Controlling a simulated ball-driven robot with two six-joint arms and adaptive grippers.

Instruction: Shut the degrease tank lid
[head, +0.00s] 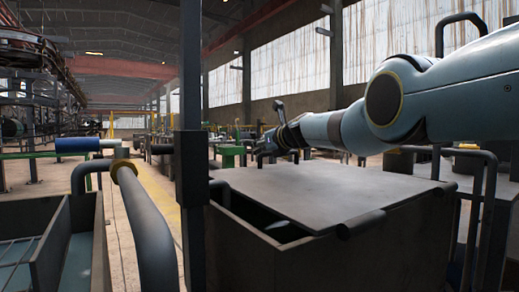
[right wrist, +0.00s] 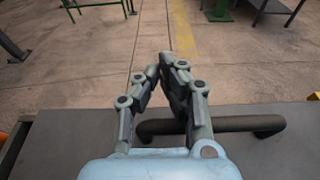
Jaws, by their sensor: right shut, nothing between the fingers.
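The degrease tank (head: 370,250) is a large dark box at centre right in the head view. Its flat grey lid (head: 310,190) lies over most of the top, with a dark gap showing below its left and near edges. In the right wrist view the lid (right wrist: 65,135) fills the lower part, with a dark bar handle (right wrist: 235,124) along it. My right gripper (head: 262,150) is over the lid's far side. In the wrist view the right gripper (right wrist: 161,70) is shut and empty, its fingers reaching past the lid edge beside the handle. My left gripper is out of view.
A dark upright post (head: 192,150) stands just left of the tank. A thick curved pipe (head: 145,225) and an open tank (head: 40,240) are farther left. The concrete floor (right wrist: 80,70) beyond the lid is mostly clear, with a yellow line.

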